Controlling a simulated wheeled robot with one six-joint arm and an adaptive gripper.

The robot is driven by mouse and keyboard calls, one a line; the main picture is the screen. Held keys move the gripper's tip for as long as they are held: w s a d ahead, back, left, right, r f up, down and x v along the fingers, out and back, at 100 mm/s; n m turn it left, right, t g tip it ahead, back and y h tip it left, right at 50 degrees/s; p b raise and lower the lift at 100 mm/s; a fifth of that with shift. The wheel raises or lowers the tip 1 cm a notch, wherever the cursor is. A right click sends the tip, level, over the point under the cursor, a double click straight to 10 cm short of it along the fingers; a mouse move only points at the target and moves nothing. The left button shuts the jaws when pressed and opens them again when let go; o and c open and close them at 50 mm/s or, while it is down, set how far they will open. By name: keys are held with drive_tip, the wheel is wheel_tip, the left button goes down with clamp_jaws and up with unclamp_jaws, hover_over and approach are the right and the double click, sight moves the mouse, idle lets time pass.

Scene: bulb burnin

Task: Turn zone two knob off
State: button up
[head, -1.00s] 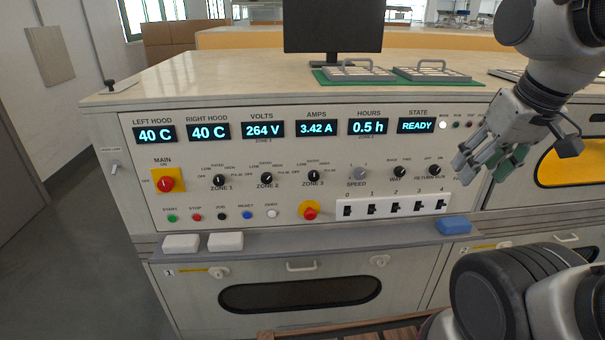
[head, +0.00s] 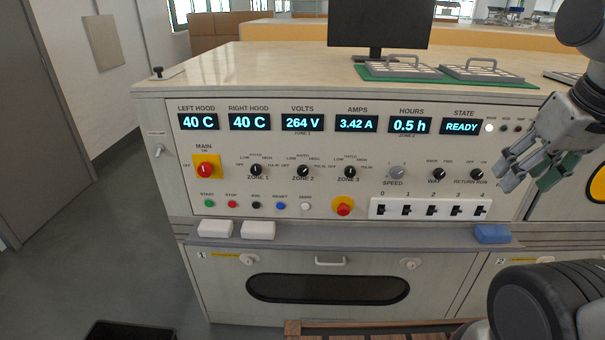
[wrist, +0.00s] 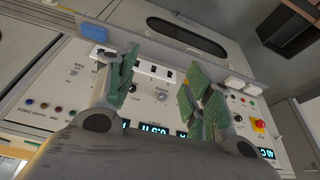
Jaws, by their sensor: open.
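The zone 2 knob (head: 303,171) is a small black dial on the sloping grey control panel (head: 330,203), between the zone 1 knob (head: 256,170) and the zone 3 knob (head: 350,171). Its light pointer seems to aim to the upper right, away from the OFF mark on its left; it is too small to be sure. My gripper (head: 525,172) is open and empty, in front of the panel's right end, well right of the zone 2 knob and apart from it. In the wrist view my gripper's green-padded fingers (wrist: 162,90) are spread; I cannot pick out the zone 2 knob there.
A red main switch (head: 205,170) on yellow is left of the zone knobs; a red button (head: 343,206) is below zone 3. Below the panel, a ledge (head: 380,236) carries white blocks (head: 257,230) and a blue block (head: 492,234). The space before the zone knobs is clear.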

drive_tip(key=w+a+f+n+y, duration=0.1)
drive_tip(key=w+a+f, duration=0.3)
drive_tip(key=a+f, duration=0.8)
drive_tip(key=w+a+f+n+y, duration=0.1)
drive_tip(key=w+a+f, duration=0.3)
drive_tip(key=a+f, duration=0.85)
drive_tip(key=w+a+f+n+y, duration=0.1)
drive_tip(key=w+a+f+n, duration=0.15)
drive_tip(key=a+f, duration=1)
drive_tip(key=m+t+h, duration=0.4)
drive_tip(key=m+t, duration=0.2)
drive_tip(key=t, duration=0.8)
approach(303, 172)
drive_tip(key=w, duration=0.9)
drive_tip(key=shift+d+r, duration=0.1)
drive_tip(key=shift+r, duration=0.05)
